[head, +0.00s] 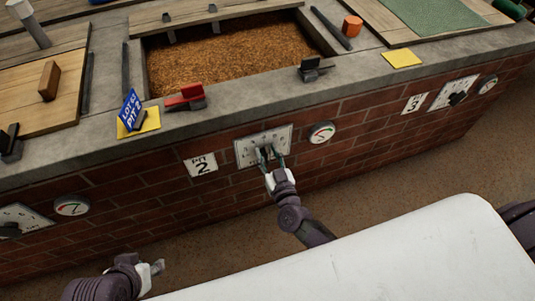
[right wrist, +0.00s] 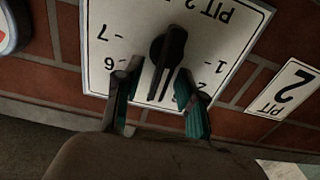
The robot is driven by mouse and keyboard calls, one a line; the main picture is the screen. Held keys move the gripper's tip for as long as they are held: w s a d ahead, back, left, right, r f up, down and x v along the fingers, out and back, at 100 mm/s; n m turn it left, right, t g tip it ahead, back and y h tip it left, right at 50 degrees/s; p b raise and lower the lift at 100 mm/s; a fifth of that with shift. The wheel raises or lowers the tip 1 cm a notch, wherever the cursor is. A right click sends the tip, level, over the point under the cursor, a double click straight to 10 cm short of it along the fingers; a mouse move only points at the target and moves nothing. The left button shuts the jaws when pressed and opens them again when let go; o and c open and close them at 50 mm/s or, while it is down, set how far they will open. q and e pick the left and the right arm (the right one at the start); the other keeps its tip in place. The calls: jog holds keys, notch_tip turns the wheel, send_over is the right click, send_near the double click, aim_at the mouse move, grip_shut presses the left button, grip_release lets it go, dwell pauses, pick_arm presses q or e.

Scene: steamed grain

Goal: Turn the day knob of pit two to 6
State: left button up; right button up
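The pit two dial plate (head: 262,146) is white with a black knob (right wrist: 171,47), on the brick wall beside the "PIT 2" sign (head: 201,165). In the right wrist view the plate (right wrist: 110,18) appears upside down, with 7, 6, 2 and 1 readable. The knob's slim part points down in that view; the number it marks is unclear. My right gripper (right wrist: 158,98) is open, with one finger on each side of the knob's lower part; contact is unclear. In the head view it (head: 269,156) is at the dial. My left gripper (head: 152,272) is low at the left, away from the dial; its opening is unclear.
A round gauge (head: 321,132) is right of the dial. Above it the concrete ledge (head: 235,110) holds a red clip (head: 186,97) and a blue lot card (head: 130,109). The grain pit (head: 225,58) lies behind. A white surface (head: 400,255) fills the lower right.

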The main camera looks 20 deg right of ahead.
pick_arm(q)
jog(key=shift+w, duration=0.1)
pick_arm(e)
grip_shut()
